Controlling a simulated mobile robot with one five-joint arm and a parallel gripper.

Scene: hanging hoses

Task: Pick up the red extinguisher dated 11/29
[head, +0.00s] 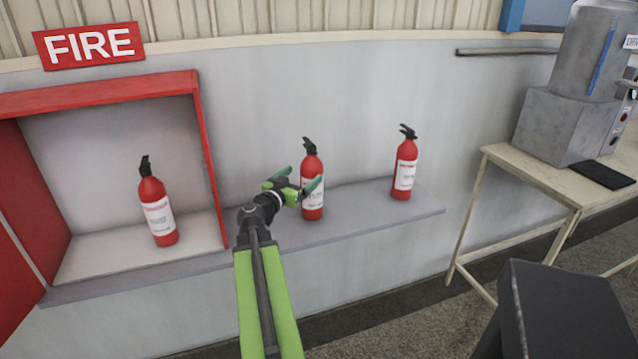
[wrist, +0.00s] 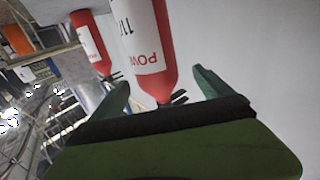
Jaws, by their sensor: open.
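Three red extinguishers with black handles and white labels stand upright: one in the red cabinet (head: 157,208), one mid-ledge (head: 311,168), one at the ledge's right (head: 405,165). In the head view their dates are too small to read. My gripper (head: 298,179) is open in front of the middle extinguisher, partly covering it. The wrist view shows this extinguisher (wrist: 161,82) upside down between the open fingers of my gripper (wrist: 160,90). Its label shows "11/" with the rest cut off. Whether the fingers touch it I cannot tell. Another extinguisher (wrist: 91,42) shows at the wrist view's left.
The grey ledge (head: 370,212) runs along the wall, with free room between the middle and right extinguishers. The red cabinet's side wall (head: 208,150) stands left of my gripper. A wooden table (head: 530,180) with a grey machine (head: 560,120) stands at the right.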

